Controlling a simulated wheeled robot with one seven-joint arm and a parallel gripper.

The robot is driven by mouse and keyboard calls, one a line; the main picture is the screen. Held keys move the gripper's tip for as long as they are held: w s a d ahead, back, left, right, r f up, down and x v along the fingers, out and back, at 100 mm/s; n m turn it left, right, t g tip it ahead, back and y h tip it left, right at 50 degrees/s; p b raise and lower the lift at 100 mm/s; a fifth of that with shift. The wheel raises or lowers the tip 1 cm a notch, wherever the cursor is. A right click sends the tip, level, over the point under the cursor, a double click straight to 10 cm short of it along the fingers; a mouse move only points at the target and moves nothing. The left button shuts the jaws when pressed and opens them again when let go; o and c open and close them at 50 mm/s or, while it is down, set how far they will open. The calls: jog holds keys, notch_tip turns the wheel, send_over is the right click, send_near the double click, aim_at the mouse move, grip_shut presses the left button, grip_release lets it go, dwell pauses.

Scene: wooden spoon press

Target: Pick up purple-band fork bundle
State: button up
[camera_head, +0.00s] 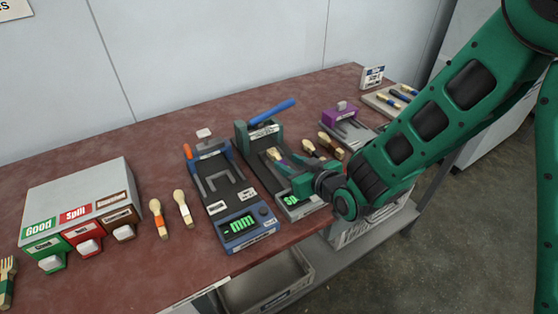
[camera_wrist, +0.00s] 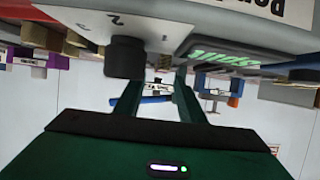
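My gripper (camera_head: 284,168) reaches in from the right over the front of the middle press (camera_head: 262,178), which has a blue lever. In the wrist view its two green fingers (camera_wrist: 158,85) stand apart with a gap between them, and I see no bundle gripped. A light wooden bundle end (camera_head: 272,154) shows just beyond the fingertips, on or above the press bed. A small purplish tint lies beside it, partly hidden by the fingers. I cannot tell for sure that this is the purple-band fork bundle. Whether the fingers touch it is unclear.
A blue scale-like device (camera_head: 243,231) with a green display stands left of the press. An orange-band bundle (camera_head: 158,218) and a pale bundle (camera_head: 183,209) lie further left, beside the sorting box (camera_head: 85,190). A purple device (camera_head: 340,115) and loose wooden pieces (camera_head: 330,145) sit behind my gripper.

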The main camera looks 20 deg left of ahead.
aim_at(281, 159)
jog(key=shift+x, duration=2.3)
jog(key=shift+d+f, duration=0.1)
grip_shut()
